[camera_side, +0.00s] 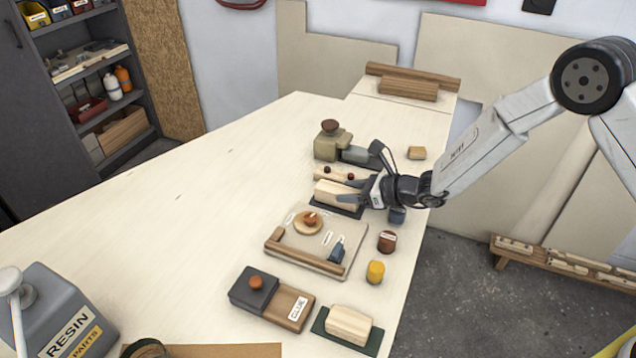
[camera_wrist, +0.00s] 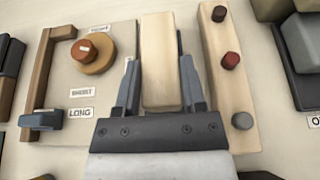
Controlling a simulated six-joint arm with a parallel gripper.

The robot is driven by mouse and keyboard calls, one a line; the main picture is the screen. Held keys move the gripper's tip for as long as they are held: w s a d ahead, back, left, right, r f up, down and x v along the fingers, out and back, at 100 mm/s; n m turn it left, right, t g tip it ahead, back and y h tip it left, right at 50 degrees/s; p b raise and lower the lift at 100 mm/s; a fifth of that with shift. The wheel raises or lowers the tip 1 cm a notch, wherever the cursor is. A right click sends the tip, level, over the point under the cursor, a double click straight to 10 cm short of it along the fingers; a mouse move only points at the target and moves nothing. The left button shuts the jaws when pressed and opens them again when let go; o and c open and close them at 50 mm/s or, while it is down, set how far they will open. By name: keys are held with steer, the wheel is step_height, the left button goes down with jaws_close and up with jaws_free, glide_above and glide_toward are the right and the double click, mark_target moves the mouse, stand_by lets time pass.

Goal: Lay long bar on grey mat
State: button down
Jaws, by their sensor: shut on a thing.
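The long bar, a pale wooden block (camera_side: 336,192), is between the fingers of my gripper (camera_side: 369,178). The wrist view also shows the bar (camera_wrist: 160,60), with a dark finger on each side of it. My gripper (camera_wrist: 160,85) is shut on the bar. A dark grey mat (camera_side: 332,207) shows along the near lower edge of the bar in the side view. The bar lies level at the mat; I cannot tell whether it touches. Most of the mat is hidden by the bar and my gripper.
A board (camera_side: 325,240) with a round knob and SHORT and LONG labels is in front. A strip with small pegs (camera_wrist: 226,80) stands close beside the bar. A grey-green block assembly (camera_side: 330,145) is behind. Brown (camera_side: 386,241) and yellow (camera_side: 375,272) pieces stand near the right edge.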

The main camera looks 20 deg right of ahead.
mark_target(350, 192)
steer(key=shift+f, duration=0.35)
stand_by(0.3)
jaws_free()
stand_by(0.4)
steer(key=shift+r, duration=3.5)
steer(key=shift+s, duration=0.1)
